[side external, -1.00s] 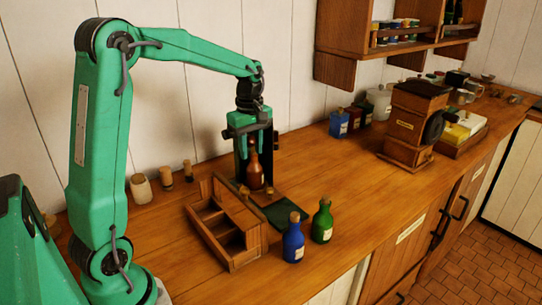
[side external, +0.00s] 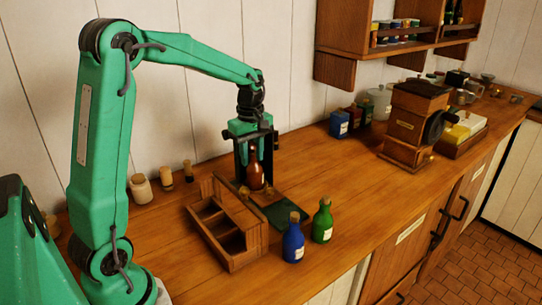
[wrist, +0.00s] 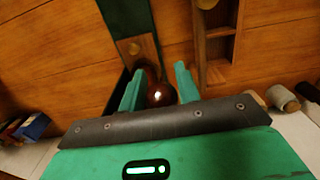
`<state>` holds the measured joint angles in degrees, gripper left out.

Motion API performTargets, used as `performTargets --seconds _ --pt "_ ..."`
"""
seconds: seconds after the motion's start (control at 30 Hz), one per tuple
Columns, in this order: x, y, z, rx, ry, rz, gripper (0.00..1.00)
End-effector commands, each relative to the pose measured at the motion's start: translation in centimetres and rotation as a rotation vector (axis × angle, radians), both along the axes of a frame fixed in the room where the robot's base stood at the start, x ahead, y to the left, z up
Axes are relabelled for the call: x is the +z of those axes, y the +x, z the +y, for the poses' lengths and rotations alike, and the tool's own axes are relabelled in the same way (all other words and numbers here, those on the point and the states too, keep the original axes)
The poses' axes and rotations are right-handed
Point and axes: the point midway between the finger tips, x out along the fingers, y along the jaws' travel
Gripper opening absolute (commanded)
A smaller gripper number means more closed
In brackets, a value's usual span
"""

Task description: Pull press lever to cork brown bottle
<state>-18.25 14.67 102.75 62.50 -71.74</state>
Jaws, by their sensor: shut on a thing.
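The brown bottle (side external: 256,176) stands upright on the counter at a small wooden base. My gripper (side external: 254,153) is right above and around its upper part, pointing down. In the wrist view, the green fingers (wrist: 160,85) lie on either side of the rounded brown bottle (wrist: 160,94), shut on it. Dark upright parts stand around the bottle in the side view. I cannot clearly make out a press lever. My gripper hides the bottle's top in the side view.
A wooden divided crate (side external: 232,266) is close in front of the bottle. A blue bottle (side external: 293,243) and a green bottle (side external: 322,222) stand to the right, by a dark green mat (side external: 279,218). A coffee grinder (side external: 407,125) stands farther back. Counter between is clear.

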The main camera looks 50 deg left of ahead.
Motion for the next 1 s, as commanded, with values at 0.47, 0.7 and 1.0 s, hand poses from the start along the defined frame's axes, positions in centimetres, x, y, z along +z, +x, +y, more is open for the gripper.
performTargets --seconds 0.47,0.7,1.0 --pt "-0.4 0.0 0.0 -0.001 -0.001 0.004 0.12" --pt "0.6 0.0 0.2 0.000 -0.001 0.002 0.13" --pt "2.2 0.0 0.6 0.002 0.000 -0.001 0.13"
